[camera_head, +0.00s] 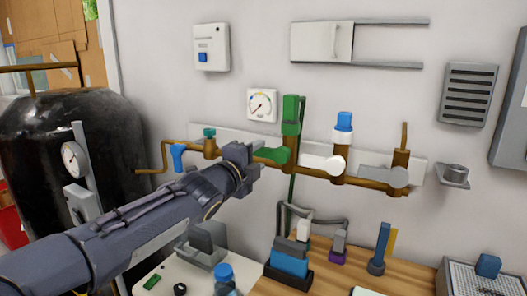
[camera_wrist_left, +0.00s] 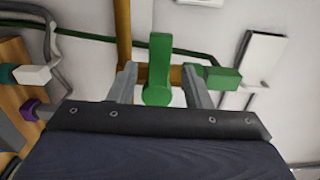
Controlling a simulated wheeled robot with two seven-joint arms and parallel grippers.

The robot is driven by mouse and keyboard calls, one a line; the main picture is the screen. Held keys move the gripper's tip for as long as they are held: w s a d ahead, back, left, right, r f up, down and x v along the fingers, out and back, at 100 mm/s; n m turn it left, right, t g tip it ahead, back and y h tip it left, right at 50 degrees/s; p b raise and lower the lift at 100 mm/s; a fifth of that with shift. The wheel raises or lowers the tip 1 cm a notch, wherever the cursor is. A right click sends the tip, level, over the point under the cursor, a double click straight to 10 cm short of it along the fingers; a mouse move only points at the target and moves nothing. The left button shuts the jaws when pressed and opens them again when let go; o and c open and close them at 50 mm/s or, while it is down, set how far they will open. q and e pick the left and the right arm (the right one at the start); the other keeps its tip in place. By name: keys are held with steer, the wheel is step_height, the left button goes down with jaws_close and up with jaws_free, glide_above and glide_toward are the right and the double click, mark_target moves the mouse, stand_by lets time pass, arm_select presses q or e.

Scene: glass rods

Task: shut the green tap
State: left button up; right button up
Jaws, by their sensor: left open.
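The green tap shows in the head view as a green lever (camera_head: 272,155) below an upright green hose fitting (camera_head: 290,115) on the brown wall pipe. The lever points left, roughly along the pipe. In the left wrist view the green lever (camera_wrist_left: 159,60) stands between my two finger tips, its round hub toward the palm. The green fitting (camera_wrist_left: 222,78) is beyond the right finger. My left gripper (camera_head: 253,160) is open, a finger on each side of the lever. It also shows in the wrist view (camera_wrist_left: 159,76). I cannot tell whether a finger touches the lever. My right gripper is out of view.
White (camera_head: 323,162) and grey (camera_head: 380,173) taps sit right along the same pipe; a blue handle (camera_head: 178,157) sits left. A round gauge (camera_head: 261,105) hangs above. A large black tank (camera_head: 60,140) stands left. The wooden bench (camera_head: 345,268) below holds tools and blocks.

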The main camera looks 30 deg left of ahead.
arm_select(q)
steer(key=s, duration=0.3)
steer(key=shift+s+d, duration=0.1)
steer(key=shift+s, duration=0.25)
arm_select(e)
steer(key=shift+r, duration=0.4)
